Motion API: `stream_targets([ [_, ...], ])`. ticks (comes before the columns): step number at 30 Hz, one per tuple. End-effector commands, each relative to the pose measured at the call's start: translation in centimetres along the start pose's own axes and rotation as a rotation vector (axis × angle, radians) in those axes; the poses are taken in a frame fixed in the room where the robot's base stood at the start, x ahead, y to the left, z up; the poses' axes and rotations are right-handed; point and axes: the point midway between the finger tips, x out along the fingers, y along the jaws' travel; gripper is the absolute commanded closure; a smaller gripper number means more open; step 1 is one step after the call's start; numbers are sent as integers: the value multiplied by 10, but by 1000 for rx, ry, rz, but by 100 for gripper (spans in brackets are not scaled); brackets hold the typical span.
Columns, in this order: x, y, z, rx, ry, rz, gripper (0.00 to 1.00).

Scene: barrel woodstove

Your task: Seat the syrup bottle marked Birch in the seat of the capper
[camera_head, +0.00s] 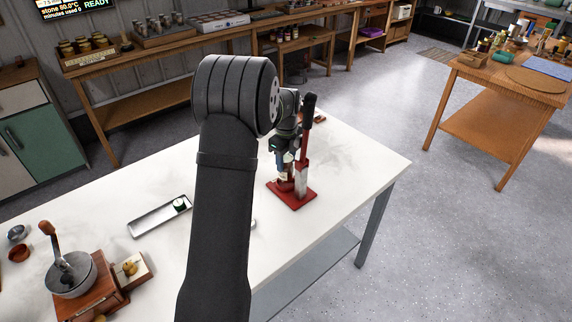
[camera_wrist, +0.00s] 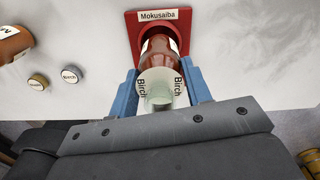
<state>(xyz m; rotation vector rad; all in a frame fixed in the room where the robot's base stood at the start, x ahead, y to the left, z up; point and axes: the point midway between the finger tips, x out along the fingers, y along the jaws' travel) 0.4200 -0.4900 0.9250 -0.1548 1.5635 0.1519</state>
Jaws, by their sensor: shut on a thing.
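The syrup bottle marked Birch (camera_wrist: 160,88) has a clear neck towards the wrist camera, a pale band lettered Birch and amber lower down. My gripper (camera_wrist: 162,90) is shut on it, one blue finger on each side. In the head view my gripper (camera_head: 285,162) is beside the capper's post, partly behind my arm. The capper (camera_head: 296,196) has a red base, a red and silver post and a black lever standing up. The bottle's lower end lies over the red base (camera_wrist: 132,32), which carries a Mokusaiba label. I cannot tell whether the bottle rests in the seat.
Two small round labelled caps (camera_wrist: 38,82) and an amber bottle (camera_wrist: 12,45) are left of the capper in the wrist view. A metal tray (camera_head: 150,222) with a small green-and-white item and a wooden grinder (camera_head: 92,295) are on the white table's left. The table's right end is clear.

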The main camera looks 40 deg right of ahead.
Motion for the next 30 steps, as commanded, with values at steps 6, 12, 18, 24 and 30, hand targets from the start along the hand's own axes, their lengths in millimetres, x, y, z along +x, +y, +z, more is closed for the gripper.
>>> stream_targets([
  [6, 20, 0, 0, 0, 0, 0, 85],
  [12, 20, 0, 0, 0, 0, 0, 85],
  [18, 23, 0, 0, 0, 1, 1, 36],
  [24, 23, 0, 0, 0, 0, 1, 34],
  [30, 16, 0, 0, 0, -1, -1, 34],
])
